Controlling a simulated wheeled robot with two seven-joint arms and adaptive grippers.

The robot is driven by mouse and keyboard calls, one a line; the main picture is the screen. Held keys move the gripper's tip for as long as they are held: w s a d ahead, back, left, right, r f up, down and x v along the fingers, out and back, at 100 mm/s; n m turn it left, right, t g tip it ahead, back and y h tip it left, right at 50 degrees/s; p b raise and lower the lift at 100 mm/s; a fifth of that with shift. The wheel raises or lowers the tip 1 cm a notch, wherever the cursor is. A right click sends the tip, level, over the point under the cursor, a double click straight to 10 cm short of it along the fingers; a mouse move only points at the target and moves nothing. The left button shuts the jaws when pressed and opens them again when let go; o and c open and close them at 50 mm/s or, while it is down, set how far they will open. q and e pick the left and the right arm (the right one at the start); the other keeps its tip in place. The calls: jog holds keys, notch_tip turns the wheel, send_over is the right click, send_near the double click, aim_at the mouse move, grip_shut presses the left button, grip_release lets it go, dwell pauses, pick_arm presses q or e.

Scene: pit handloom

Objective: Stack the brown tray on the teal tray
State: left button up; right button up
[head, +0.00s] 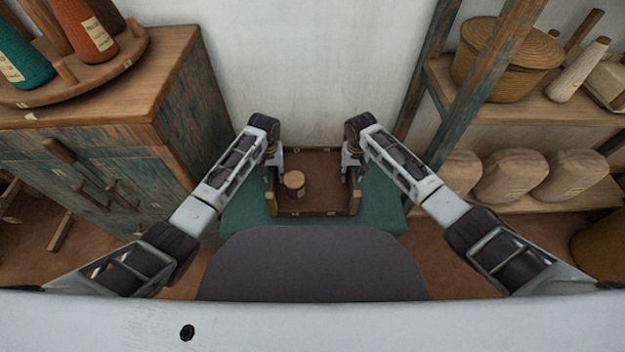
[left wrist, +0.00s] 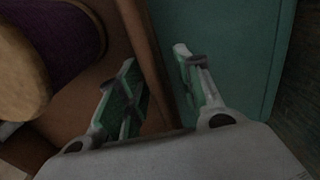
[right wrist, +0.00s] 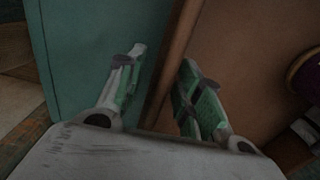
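The brown tray (head: 315,206) is in the middle of the head view, with a wooden-topped spool (head: 294,185) standing inside toward its left. A flat teal surface (head: 240,208) shows beneath and around it; I cannot tell whether this is the teal tray or a stand. My left gripper (head: 272,182) is at the tray's left wall, and my right gripper (head: 350,180) is at its right wall. In the left wrist view the fingers (left wrist: 153,62) are apart, one on each side of the wall. The right wrist view shows the right fingers (right wrist: 163,58) likewise apart astride the opposite wall.
A wooden cabinet (head: 110,165) stands at left, with a round tray of cones on top. A pale wall (head: 310,70) is close behind.

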pick_arm(q)
grip_shut()
pick_arm(e)
grip_shut()
